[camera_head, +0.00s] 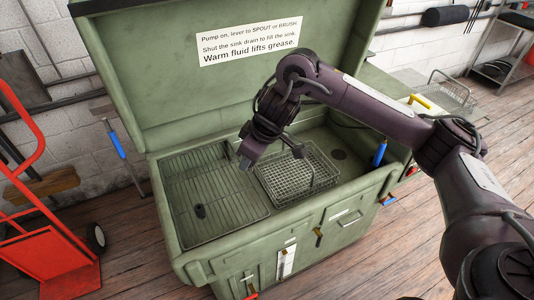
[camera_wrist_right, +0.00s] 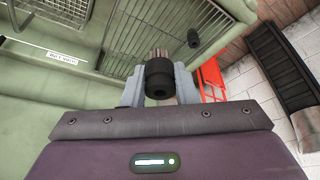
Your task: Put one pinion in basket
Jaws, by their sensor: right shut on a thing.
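My right gripper (camera_head: 246,161) is above the wash sink, over the edge between the wire rack and the basket. In the right wrist view it is shut on a dark pinion (camera_wrist_right: 160,80) with a toothed metallic end, held between the grey fingers. I cannot make out this pinion in the head view. The wire mesh basket (camera_head: 285,184) sits in the sink, to the right of the rack. My left gripper is not in view.
The wire rack (camera_head: 223,186) covers the sink's left side. The raised green lid (camera_head: 160,60) stands behind. A red hand truck (camera_head: 50,250) is at left. Another wire basket (camera_head: 450,97) stands at back right. The basket's handle rises above its rim.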

